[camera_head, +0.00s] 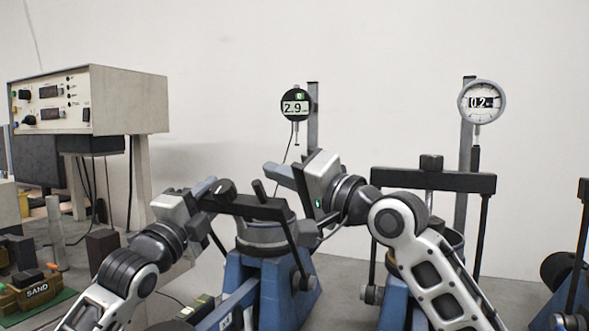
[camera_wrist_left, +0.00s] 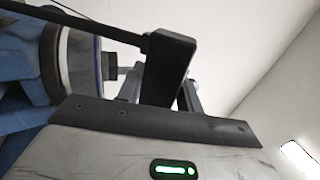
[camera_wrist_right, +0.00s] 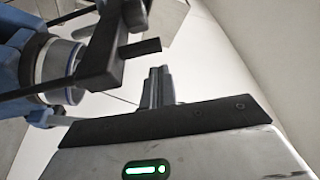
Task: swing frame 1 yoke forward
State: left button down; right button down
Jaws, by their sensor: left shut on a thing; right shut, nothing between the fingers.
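A blue lever frame (camera_head: 262,275) stands at the middle, with a black yoke (camera_head: 250,207) across its top and a thin rod down from the yoke's right end. My left gripper (camera_head: 204,187) is shut on the yoke's left end. In the left wrist view the yoke's end block (camera_wrist_left: 170,65) stands at the fingers, which it partly hides. My right gripper (camera_head: 282,174) is shut and empty, above the yoke's right end. In the right wrist view its closed fingers (camera_wrist_right: 157,88) are apart from the yoke (camera_wrist_right: 102,55) and its short peg.
A dial gauge (camera_head: 296,105) reading about 2.9 hangs behind this frame. A second yoke (camera_head: 450,181) with a gauge (camera_head: 482,101) stands right, behind my right arm. A metered instrument box (camera_head: 105,98) and a SAND block (camera_head: 38,291) are at left.

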aim_at(261, 187)
pick_arm(q)
jog(key=shift+a+r, duration=0.15)
jog(key=shift+r, duration=0.1)
pick_arm(e)
jog(key=shift+s+a+f, duration=0.25)
jog(key=shift+s+f, duration=0.25)
jog(key=shift+s, duration=0.2)
pick_arm(q)
jog(key=shift+r, duration=0.1)
pick_arm(e)
jog(key=shift+s+a+f+n, duration=0.25)
jog(key=shift+s, duration=0.2)
jog(key=shift+s+a+f+n, duration=0.25)
jog(key=shift+s, duration=0.2)
pick_arm(q)
jog(key=c, duration=1)
grip_release()
jog(key=shift+f, duration=0.2)
pick_arm(e)
jog(key=shift+w+d, duration=0.1)
